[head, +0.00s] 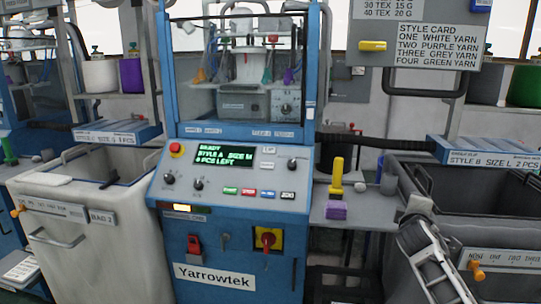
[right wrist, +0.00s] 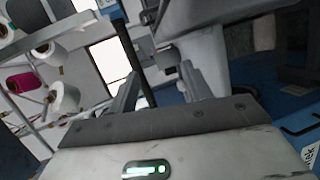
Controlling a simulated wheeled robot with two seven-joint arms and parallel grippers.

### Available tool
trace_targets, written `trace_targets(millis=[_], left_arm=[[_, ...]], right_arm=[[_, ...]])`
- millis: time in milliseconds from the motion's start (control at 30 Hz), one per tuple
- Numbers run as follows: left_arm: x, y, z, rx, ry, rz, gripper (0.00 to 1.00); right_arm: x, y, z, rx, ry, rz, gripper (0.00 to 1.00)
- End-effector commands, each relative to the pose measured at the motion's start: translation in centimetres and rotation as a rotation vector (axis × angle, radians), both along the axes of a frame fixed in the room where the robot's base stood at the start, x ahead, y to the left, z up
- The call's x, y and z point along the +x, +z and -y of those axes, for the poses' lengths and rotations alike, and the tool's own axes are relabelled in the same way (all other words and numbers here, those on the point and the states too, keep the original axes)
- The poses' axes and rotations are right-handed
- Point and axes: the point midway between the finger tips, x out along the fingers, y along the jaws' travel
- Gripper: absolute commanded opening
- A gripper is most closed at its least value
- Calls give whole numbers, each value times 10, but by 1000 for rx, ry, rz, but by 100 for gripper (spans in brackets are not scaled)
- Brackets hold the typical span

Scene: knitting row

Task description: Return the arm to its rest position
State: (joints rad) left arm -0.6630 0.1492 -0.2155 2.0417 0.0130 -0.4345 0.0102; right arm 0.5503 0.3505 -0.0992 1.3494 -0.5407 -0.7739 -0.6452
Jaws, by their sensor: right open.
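My right arm (head: 434,262) comes in from the bottom right in the head view, in front of the dark grey bin. My right gripper (head: 414,208) is at its upper end, by the bin's left front corner. In the right wrist view the right gripper (right wrist: 160,73) shows two grey fingers spread apart, with nothing held between them. My left arm and gripper are not in view.
A blue knitting machine (head: 238,190) with a lit panel stands in the middle. A pale bin (head: 95,255) is at left, a dark grey bin (head: 490,205) at right. A small shelf (head: 350,218) holds a yellow-handled tool (head: 337,176). Yarn cones (right wrist: 63,97) show in the wrist view.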

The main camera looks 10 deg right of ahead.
Motion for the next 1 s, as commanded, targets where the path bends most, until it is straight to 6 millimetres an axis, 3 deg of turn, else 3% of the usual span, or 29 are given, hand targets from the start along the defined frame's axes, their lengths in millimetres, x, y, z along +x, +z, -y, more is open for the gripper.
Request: trace_targets(millis=[100, 333, 400, 567, 667, 767, 900, 1000], left_arm=[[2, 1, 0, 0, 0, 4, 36], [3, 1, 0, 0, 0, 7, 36], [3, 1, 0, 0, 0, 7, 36], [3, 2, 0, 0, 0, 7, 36], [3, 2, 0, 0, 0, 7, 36], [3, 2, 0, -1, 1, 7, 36], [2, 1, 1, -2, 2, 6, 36], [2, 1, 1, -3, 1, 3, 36]], right_arm=[[17, 0, -33, 405, 108, 209, 49], [30, 14, -82, 1111, 230, 493, 49], [15, -17, -96, 1099, 225, 436, 49], [-21, -72, -127, 1128, 226, 346, 49], [-53, -111, -149, 1156, 221, 277, 49], [-98, -153, -177, 1196, 212, 196, 49], [-181, -204, -218, 1275, 182, 73, 49], [-242, -226, -244, 1335, 151, -4, 49]])
